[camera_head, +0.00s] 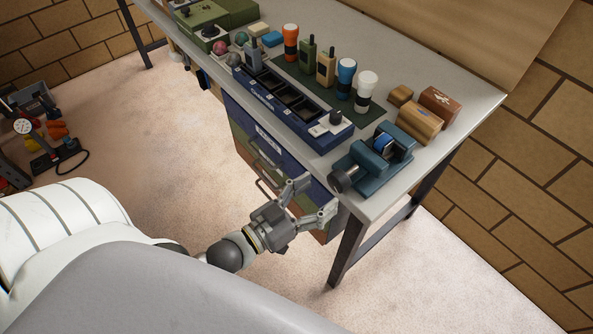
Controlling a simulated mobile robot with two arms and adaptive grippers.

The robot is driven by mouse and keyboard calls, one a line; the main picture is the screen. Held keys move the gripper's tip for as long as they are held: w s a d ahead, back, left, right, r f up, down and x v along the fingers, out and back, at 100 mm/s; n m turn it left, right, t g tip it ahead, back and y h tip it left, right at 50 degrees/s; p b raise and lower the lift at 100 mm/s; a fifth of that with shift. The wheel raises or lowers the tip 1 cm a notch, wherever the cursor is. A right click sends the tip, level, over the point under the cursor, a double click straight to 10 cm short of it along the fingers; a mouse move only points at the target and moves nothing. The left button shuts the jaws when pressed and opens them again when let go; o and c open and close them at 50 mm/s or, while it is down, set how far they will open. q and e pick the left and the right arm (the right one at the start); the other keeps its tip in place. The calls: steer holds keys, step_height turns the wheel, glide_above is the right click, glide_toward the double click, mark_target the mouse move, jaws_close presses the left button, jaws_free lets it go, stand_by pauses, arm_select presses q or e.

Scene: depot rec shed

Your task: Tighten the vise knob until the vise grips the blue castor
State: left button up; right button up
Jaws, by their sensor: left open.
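The teal vise (371,166) stands at the near right corner of the workbench. Its dark round knob (339,182) sticks out at the vise's left end, over the bench's front edge. The blue castor (383,141) sits between the vise jaws; whether both jaws touch it I cannot tell. My left gripper (313,201) is open and empty, in front of the bench and a little left of and below the knob, apart from it. My right gripper is not in view.
The bench (482,102) holds a blue charging tray (287,103) left of the vise, flashlights and radios on a green mat, and wooden boxes (420,121) behind the vise. Drawers (268,150) sit under the bench. The floor (150,130) at left is mostly clear.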

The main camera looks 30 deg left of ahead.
arm_select(q)
steer(key=v, duration=0.5)
steer(key=shift+s+a, duration=0.1)
steer(key=shift+s, duration=0.25)
steer(key=s+a+f+g+y, duration=0.2)
steer(key=f+g, duration=0.1)
steer(key=f, duration=0.8)
steer(key=s+a+f+n+g+y, duration=0.1)
steer(key=s+a+f+g+y, duration=0.1)
steer(key=f, duration=0.9)
steer(key=s+a+f+g+y, duration=0.1)
steer(key=s+a+f+g, duration=0.15)
steer(key=f, duration=0.95)
steer(key=s+d+f+g+y, duration=0.1)
steer(key=s+f+g, duration=0.7)
steer(key=s+f, duration=0.8)
steer(key=s, duration=0.3)
steer(key=shift+s+y, duration=0.25)
steer(key=shift+y, duration=0.15)
